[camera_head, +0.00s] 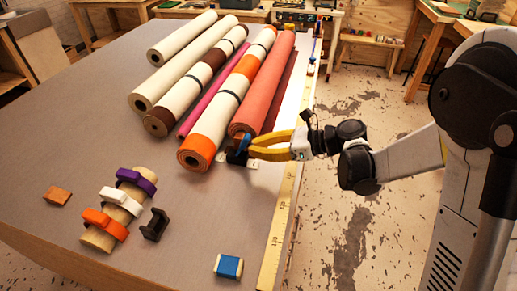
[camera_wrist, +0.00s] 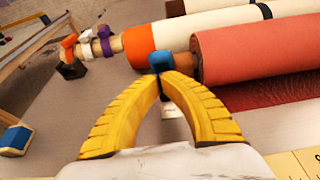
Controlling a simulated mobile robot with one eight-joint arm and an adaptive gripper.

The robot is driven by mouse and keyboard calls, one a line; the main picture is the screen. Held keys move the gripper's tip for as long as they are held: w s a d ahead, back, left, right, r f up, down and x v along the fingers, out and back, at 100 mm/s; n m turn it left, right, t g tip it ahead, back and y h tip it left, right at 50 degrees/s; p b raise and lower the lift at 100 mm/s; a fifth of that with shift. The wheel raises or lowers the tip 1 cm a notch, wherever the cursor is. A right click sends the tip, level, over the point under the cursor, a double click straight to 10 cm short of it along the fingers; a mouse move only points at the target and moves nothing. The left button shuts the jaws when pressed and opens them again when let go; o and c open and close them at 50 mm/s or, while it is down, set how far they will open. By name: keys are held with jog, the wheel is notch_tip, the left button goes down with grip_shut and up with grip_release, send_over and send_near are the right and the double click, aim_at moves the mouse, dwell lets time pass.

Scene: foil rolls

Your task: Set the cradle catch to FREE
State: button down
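A small blue catch (camera_head: 244,143) sits on a dark cradle (camera_head: 237,157) at the near end of the red roll (camera_head: 268,88). White label plates (camera_head: 253,165) lie beside the cradle; their lettering is too small to read. My gripper (camera_head: 251,145) has its yellow fingers converged at the catch. In the wrist view, the blue catch (camera_wrist: 160,64) stands right at the closed fingertips (camera_wrist: 159,74). The tips meet or nearly meet, and I cannot tell whether they pinch the catch or only touch it. One white plate (camera_wrist: 172,108) shows between the fingers.
Several rolls lie left of the cradle, the orange-ended one (camera_head: 198,153) closest. A tube with purple and orange clips (camera_head: 103,223), a black cradle piece (camera_head: 155,225) and a blue block (camera_head: 228,266) are nearer. A yellow ruler (camera_head: 283,215) lines the table's right edge.

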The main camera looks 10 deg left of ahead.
aim_at(247, 137)
jog(key=shift+a+r+h+p, duration=0.5)
jog(key=shift+h+p, duration=0.4)
jog(key=shift+p, duration=0.5)
jog(key=shift+w+a+r+h+p, duration=0.1)
jog(key=shift+a+r+h+p, duration=0.15)
jog(key=shift+r+h+p, duration=0.5)
jog(key=a+h+p, duration=0.1)
jog(key=h+p, duration=0.1)
jog(key=p, duration=0.1)
jog(key=shift+a+r+g, duration=0.2)
jog(key=shift+g, duration=0.2)
jog(key=h, duration=0.1)
jog(key=a+h+p, duration=0.2)
jog(key=shift+w+a+g+h, duration=0.15)
jog(key=shift+w+g+h, duration=0.1)
jog(key=shift+g, duration=0.05)
jog(key=shift+w+a+p, duration=0.1)
jog(key=shift+a+p, duration=0.15)
jog(key=shift+p, duration=0.05)
jog(key=shift+a, duration=0.15)
